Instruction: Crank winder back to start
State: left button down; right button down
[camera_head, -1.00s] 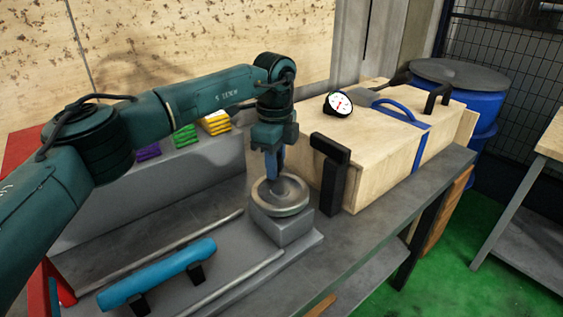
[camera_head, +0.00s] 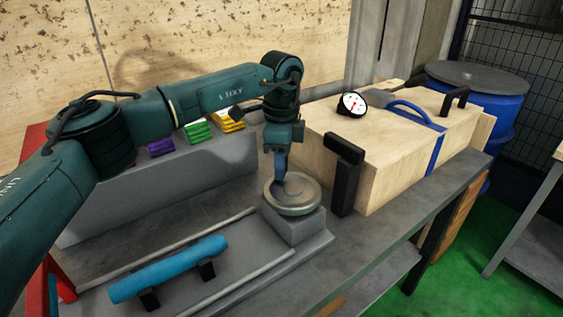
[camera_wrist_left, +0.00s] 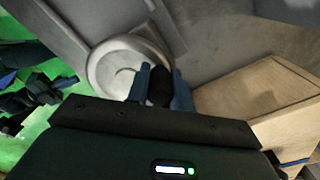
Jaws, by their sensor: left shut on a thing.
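The winder is a round grey metal wheel (camera_head: 300,196) on a grey block at the right end of the grinder bed. My left gripper (camera_head: 281,176) points down at the wheel's left-rear rim in the head view. In the left wrist view the wheel (camera_wrist_left: 108,72) lies flat below the fingers, and the left gripper (camera_wrist_left: 160,88) is shut on a dark upright knob (camera_wrist_left: 158,84) at the wheel's edge. In the head view the gripper hides the knob. My right gripper is not in view.
A blue bar (camera_head: 168,268) lies on the bed front. A wooden crate (camera_head: 395,170) with a black post (camera_head: 345,172) and a dial gauge (camera_head: 352,104) stands close right of the wheel. Coloured blocks (camera_head: 198,132) sit on the ledge behind. A blue barrel (camera_head: 505,100) is at the back right.

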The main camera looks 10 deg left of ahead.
pick_arm(q)
jog(key=c, duration=1.2)
grip_release()
jog(key=shift+c, duration=0.2)
notch_tip(320, 180, up, 13)
jog(key=shift+r, duration=0.15)
